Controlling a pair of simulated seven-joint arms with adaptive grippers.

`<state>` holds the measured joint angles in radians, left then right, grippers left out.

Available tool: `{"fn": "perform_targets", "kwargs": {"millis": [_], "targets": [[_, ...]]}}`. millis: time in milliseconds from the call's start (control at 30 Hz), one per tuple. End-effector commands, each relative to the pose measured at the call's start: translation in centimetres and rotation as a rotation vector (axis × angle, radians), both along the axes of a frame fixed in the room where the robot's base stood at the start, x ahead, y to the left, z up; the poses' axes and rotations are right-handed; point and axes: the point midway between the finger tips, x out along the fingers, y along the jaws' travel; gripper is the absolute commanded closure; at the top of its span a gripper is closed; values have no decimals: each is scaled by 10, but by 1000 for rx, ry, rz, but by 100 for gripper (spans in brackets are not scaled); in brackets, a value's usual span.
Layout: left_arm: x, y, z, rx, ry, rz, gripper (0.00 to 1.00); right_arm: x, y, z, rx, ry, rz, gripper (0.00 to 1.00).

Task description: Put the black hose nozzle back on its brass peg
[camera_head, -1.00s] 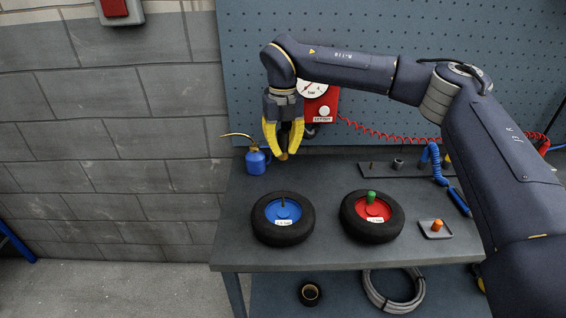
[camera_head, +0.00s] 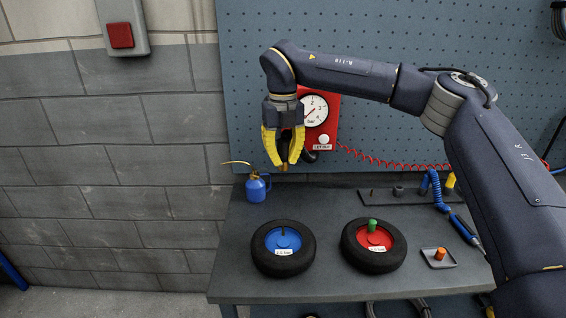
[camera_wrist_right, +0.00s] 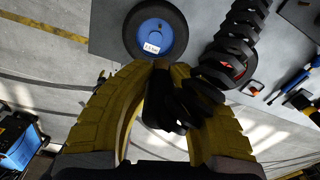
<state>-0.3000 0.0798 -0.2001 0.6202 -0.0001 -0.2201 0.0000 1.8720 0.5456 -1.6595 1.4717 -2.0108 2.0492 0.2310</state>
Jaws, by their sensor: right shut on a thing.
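My right gripper (camera_head: 283,165) is shut on the black hose nozzle (camera_wrist_right: 160,105), above the back left of the bench and in front of the red gauge box. In the wrist view the nozzle lies between the yellow fingers, with a brownish tip past them. In the head view the fingers hide most of it. A black coiled hose (camera_wrist_right: 236,40) runs up and right from the nozzle in the wrist view. A small thin upright peg (camera_head: 373,191) stands on the dark strip at the back of the bench; I cannot tell if it is brass. My left gripper is not in view.
A red gauge box (camera_head: 332,105) hangs on the pegboard. A blue oil can (camera_head: 257,190) stands at the back left. Wheels with a blue hub (camera_head: 284,239) and a red hub (camera_head: 368,239) lie in front. A small tray (camera_head: 429,260) holds an orange piece.

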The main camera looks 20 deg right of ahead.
Motion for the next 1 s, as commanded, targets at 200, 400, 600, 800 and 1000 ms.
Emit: {"fn": "perform_targets", "kwargs": {"millis": [200, 400, 600, 800, 1000], "targets": [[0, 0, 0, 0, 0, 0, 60, 0, 0, 11, 1, -1, 0, 100], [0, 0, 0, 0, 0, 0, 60, 0, 0, 12, 1, -1, 1, 100], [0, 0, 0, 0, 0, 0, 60, 1, -2, 10, 1, 0, 5, 100], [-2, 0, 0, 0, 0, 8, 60, 20, -26, -11, 2, 2, 72, 100], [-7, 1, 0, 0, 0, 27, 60, 52, -79, -58, 3, 4, 226, 100]]}}
